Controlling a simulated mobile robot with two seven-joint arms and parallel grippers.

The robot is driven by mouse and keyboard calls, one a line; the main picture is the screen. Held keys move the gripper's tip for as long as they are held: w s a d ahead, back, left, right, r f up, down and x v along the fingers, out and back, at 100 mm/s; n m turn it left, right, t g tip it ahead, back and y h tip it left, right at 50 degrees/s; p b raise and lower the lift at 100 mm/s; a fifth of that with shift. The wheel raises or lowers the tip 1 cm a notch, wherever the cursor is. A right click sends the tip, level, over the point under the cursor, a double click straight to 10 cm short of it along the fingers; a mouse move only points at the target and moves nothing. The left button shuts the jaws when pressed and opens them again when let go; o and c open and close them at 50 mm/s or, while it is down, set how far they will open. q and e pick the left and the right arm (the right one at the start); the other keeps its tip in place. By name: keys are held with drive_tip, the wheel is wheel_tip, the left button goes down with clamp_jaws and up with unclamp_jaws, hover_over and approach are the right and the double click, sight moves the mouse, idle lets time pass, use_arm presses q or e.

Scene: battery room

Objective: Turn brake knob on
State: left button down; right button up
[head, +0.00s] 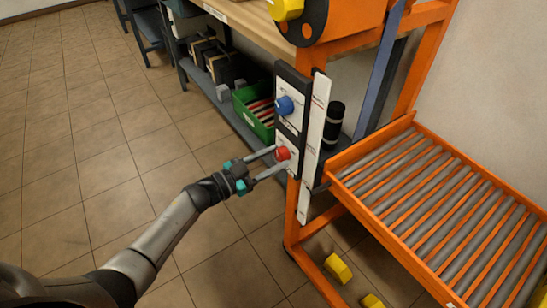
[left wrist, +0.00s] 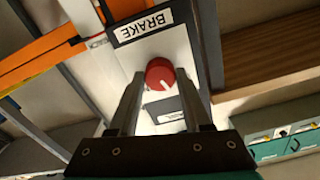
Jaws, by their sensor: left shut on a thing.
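The red brake knob (head: 283,153) is low on the dark-framed control panel on the orange frame's post. It also shows in the left wrist view (left wrist: 160,73), beside a label reading BRAKE (left wrist: 143,25) that appears upside down. The knob has a white pointer line, slanting toward the lower right in that view. My left gripper (head: 280,159) is at the panel, shut on the red knob with one finger on each side. A blue knob (head: 285,105) sits above the red one, clear of the fingers. My right gripper is not in view.
An orange roller conveyor (head: 430,205) stands to the right of the panel. A black cylinder (head: 334,122) is just behind the panel. A green crate (head: 254,110) sits on the low shelf behind. Yellow blocks (head: 338,268) are near the frame's foot. The tiled floor at left is clear.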

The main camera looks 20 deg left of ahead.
use_arm(q)
drive_tip(key=m, duration=0.3)
drive_tip(key=shift+f, duration=0.1)
drive_tip(key=m, duration=0.2)
drive_tip(key=shift+m+b, duration=0.3)
drive_tip(key=m, duration=0.2)
drive_tip(key=shift+m, duration=0.4)
drive_tip(key=m+b, duration=0.1)
drive_tip(key=m, duration=0.1)
drive_tip(key=shift+m, duration=1.1)
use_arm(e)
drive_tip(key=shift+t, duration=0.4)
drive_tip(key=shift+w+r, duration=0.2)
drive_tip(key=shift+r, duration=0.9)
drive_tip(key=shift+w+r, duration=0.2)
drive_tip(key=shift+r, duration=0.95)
